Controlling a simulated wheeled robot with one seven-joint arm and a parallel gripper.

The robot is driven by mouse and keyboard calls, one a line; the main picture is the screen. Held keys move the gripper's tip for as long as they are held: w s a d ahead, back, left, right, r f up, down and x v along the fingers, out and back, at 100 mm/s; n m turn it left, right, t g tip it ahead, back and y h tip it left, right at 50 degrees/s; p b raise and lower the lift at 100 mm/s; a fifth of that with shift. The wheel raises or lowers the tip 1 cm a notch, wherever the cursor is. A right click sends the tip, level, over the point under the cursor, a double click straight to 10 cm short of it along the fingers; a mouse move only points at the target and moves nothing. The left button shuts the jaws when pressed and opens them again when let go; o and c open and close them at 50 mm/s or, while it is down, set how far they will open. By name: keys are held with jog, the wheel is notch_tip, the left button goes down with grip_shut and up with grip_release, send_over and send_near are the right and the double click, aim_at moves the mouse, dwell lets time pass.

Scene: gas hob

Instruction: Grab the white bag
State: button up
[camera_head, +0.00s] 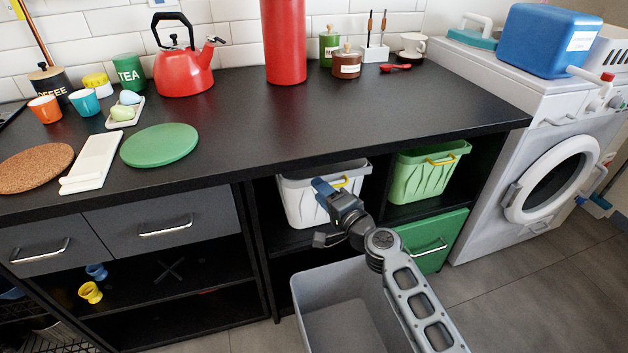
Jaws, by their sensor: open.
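No clear white bag shows. A white basket-like container (297,200) with a yellow handle (341,183) sits in the left open compartment under the black counter. It may be what the task calls the bag, but I cannot tell. My gripper (320,213) is open in front of it, one finger higher and the other lower. No object shows between the fingers. The gripper and wrist hide the container's lower right part. Whether a finger touches it is unclear.
A green basket (428,174) fills the compartment to the right, above a green drawer (433,240). A large grey open bin (306,318) stands on the floor below my arm. A washing machine (500,210) is at the right. The counter edge (250,172) overhangs the compartments.

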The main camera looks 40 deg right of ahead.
grip_shut()
dwell(0.3)
dwell(0.3)
